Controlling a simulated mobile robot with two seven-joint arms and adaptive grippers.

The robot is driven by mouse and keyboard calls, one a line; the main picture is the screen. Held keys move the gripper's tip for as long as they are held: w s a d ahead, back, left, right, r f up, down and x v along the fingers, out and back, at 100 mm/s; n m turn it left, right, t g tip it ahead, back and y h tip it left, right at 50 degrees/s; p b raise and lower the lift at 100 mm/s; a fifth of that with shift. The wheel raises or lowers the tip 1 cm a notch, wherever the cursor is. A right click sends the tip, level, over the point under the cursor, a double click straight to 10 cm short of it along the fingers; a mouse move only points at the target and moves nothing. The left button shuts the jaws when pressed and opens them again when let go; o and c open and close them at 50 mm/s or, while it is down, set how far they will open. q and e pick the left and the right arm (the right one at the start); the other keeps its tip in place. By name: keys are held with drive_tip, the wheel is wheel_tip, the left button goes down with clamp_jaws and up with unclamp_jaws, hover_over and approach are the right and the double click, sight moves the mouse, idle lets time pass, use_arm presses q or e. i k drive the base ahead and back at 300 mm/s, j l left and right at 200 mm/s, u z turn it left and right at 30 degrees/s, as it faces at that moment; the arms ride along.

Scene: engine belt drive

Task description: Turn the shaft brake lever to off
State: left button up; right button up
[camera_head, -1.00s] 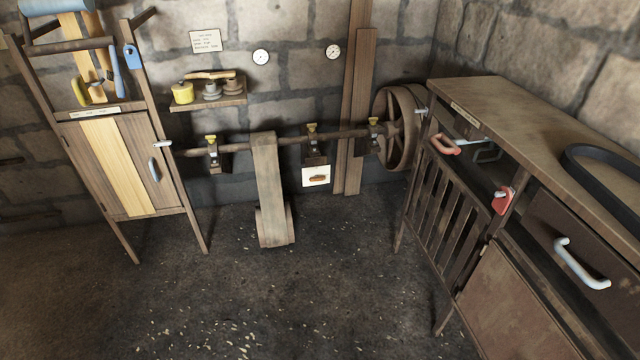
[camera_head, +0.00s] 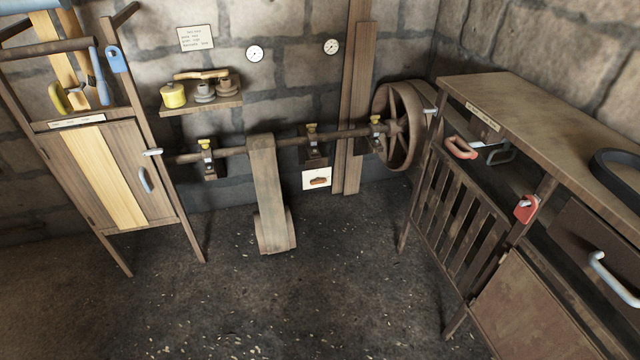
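A horizontal shaft (camera_head: 285,143) runs along the stone wall through several bearings, with a spoked wheel (camera_head: 403,128) at its right end. Below the shaft, a white plate (camera_head: 309,185) carries a small brown-orange lever (camera_head: 319,181) that lies roughly level. It looks like the shaft brake lever, but no label is readable at this size. A wide belt (camera_head: 268,190) hangs over the shaft to a lower roller near the floor. Neither of my grippers shows in the view.
A wooden cabinet (camera_head: 75,185) stands at the left. A bench (camera_head: 540,120) with red handles and a black belt (camera_head: 618,172) fills the right side. A small shelf (camera_head: 215,106) holds a yellow tin (camera_head: 173,96). The floor (camera_head: 330,290) between is clear.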

sight(317, 181)
drive_tip(key=i+l, duration=0.35)
drive_tip(key=i, duration=0.2)
drive_tip(key=i+l, duration=0.35)
drive_tip(key=i, duration=0.2)
drive_tip(key=i+l, duration=0.35)
drive_tip(key=i, duration=0.2)
